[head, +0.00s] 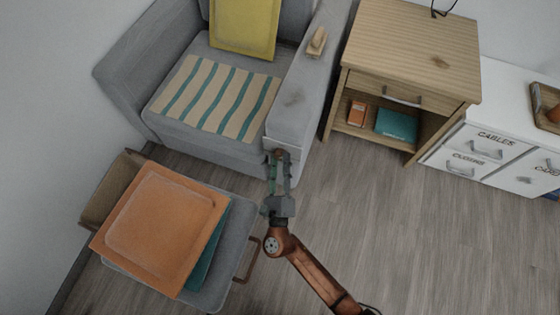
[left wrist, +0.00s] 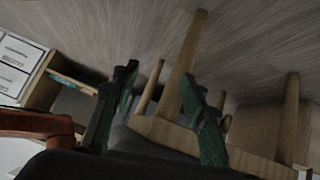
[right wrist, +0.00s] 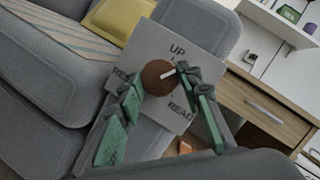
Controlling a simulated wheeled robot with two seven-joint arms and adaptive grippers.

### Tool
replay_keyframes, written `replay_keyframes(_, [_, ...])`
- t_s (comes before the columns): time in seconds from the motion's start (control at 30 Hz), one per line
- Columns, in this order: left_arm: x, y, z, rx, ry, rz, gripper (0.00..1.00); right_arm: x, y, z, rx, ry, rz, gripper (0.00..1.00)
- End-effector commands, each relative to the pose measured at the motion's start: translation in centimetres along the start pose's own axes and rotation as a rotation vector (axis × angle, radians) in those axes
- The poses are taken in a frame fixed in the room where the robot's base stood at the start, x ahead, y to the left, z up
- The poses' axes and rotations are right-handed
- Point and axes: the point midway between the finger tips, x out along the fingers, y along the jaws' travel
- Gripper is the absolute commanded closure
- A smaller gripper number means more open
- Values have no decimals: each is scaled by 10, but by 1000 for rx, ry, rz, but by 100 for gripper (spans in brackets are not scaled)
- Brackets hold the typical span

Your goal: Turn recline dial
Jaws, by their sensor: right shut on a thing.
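The recline dial (right wrist: 157,79) is a round brown knob with a white pointer line, on a pale square plate (right wrist: 185,50) on the front of the grey armchair's arm. The plate reads "UP" at the top and "READ" at lower right; a label at left is partly hidden. The pointer slants toward the upper right, between "UP" and "READ". My right gripper (right wrist: 160,78) has its green-padded fingers closed on either side of the dial. In the head view, my right gripper (head: 280,156) reaches the armchair's front corner. My left gripper (left wrist: 160,80) is open and empty, outside the head view.
The grey armchair (head: 305,85) bears a striped mat, a yellow cushion and a small wooden object. A wooden side table (head: 415,45) and white drawers (head: 500,125) stand at right. A grey seat with an orange cushion (head: 160,225) stands at lower left. Floor at lower right is clear.

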Motion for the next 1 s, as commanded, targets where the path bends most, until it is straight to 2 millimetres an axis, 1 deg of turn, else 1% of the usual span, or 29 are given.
replay_keyframes(0.03, [0,0,0,1,0,1,60,-1,2,-2,9,3,-1,91])
replay_keyframes(0.53, [0,1,2,0,-2,2,60,-1,2,-2,30,2,-9,91])
replay_keyframes(0.57, [0,1,2,0,-3,2,60,-1,2,-2,30,2,-9,66])
replay_keyframes(0.8, [0,1,3,0,-4,2,60,0,1,-1,29,1,-10,49])
replay_keyframes(1.0, [0,1,3,-1,-5,2,60,0,1,-1,29,0,-10,49])
